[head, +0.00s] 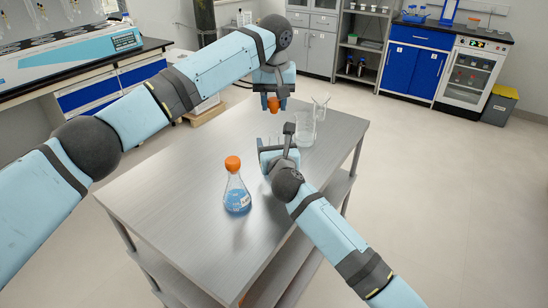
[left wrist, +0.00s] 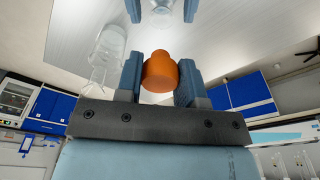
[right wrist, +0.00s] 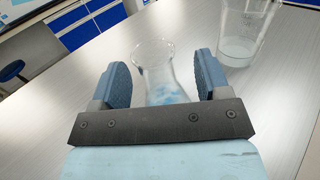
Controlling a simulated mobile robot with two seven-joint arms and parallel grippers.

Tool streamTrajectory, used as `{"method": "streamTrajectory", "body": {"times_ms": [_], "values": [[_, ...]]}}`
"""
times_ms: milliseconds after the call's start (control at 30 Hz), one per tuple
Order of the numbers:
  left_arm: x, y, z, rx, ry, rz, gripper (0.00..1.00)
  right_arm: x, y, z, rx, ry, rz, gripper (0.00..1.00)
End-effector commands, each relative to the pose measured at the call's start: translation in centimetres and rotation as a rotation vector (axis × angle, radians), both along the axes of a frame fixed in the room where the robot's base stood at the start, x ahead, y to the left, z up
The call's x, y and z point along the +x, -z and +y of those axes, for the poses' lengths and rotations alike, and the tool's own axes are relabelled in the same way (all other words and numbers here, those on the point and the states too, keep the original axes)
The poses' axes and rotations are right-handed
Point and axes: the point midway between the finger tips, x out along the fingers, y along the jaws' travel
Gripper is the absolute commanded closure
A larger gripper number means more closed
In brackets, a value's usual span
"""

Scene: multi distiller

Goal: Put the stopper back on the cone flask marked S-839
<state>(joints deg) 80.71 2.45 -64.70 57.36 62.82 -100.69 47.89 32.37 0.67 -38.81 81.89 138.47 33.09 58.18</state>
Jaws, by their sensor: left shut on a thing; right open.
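My left gripper (head: 273,98) is shut on an orange stopper (head: 273,104), held in the air above the table. The stopper also shows between the fingers in the left wrist view (left wrist: 160,72). My right gripper (head: 277,148) is open and low over the table. Its fingers (right wrist: 162,72) stand on either side of an upright, unstoppered clear cone flask (right wrist: 156,72), with gaps beside its neck. This flask is mostly hidden behind the gripper in the head view. No S-839 mark is readable.
A second cone flask (head: 237,194) with blue liquid, an orange stopper and an unreadable label stands on the grey table (head: 160,205) to the left of my right gripper. A glass beaker (head: 305,130) stands behind it to the right. The table's left side is clear.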

Motion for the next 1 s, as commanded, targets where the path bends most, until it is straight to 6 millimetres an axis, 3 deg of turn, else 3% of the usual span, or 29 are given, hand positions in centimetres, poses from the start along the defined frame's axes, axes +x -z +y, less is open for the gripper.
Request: {"method": "streamTrajectory", "body": {"times_ms": [33, 67, 300, 467, 800, 1000], "values": [[0.0, 0.0, 0.0, 0.0, 0.0, 0.0, 0.87, 0.0, 0.0, 0.0, 0.0, 0.0, 0.0, 0.37], [0.0, 0.0, 0.0, 0.0, 0.0, 0.0, 0.87, 0.0, 0.0, 0.0, 0.0, 0.0, 0.0, 0.44], [0.0, 0.0, 0.0, 0.0, 0.0, 0.0, 0.87, 0.0, 0.0, 0.0, 0.0, 0.0, 0.0, 0.99], [0.0, 0.5, 0.0, 0.0, 0.0, 0.001, 0.87, 0.0, 0.0, 0.0, 0.0, 0.0, 0.0, 1.0], [-0.1, 4.8, 0.0, 0.0, 0.0, -0.001, 0.87, 0.0, 0.0, 0.0, 0.0, 0.0, 0.0, 1.0], [-0.1, 4.9, 0.0, 0.0, 0.0, -0.003, 0.87, 0.0, 0.0, 0.0, 0.0, 0.0, 0.0, 1.0]]}}
